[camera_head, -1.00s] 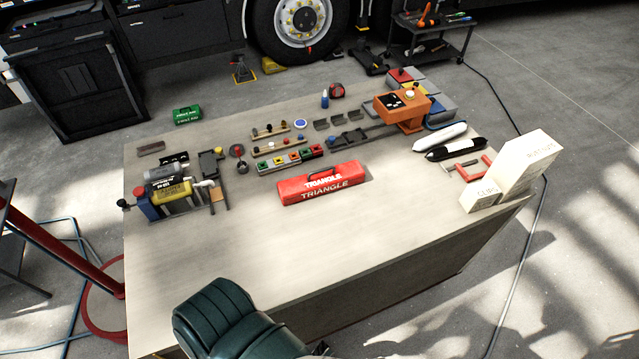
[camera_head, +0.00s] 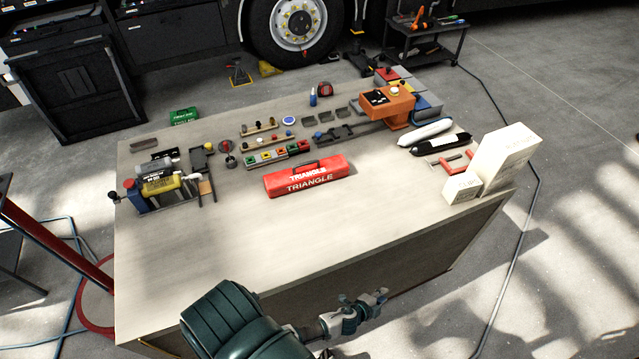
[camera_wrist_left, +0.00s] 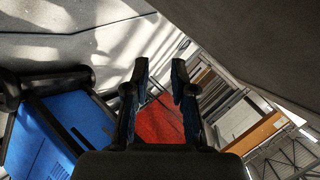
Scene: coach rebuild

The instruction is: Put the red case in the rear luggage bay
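The red case (camera_head: 310,179), marked TRIANGLE and with a dark handle on top, lies on the pale workbench (camera_head: 215,240) near its middle. My left gripper (camera_head: 372,303) is beyond the bench's near edge, below and apart from the case. In the left wrist view its two fingers (camera_wrist_left: 160,82) stand apart, with nothing visibly gripped. A red surface (camera_wrist_left: 158,122) shows beyond the fingers; I cannot tell what it is. My right gripper is out of view. I cannot make out which part of the dark coach (camera_head: 185,45) behind is the rear luggage bay.
White boxes (camera_head: 505,160) stand at the bench's right end, near dark and white rolls. An orange device (camera_head: 388,106), small parts racks and bottles fill the back and left. The bench front is clear. A tool cart (camera_head: 425,42) stands behind.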

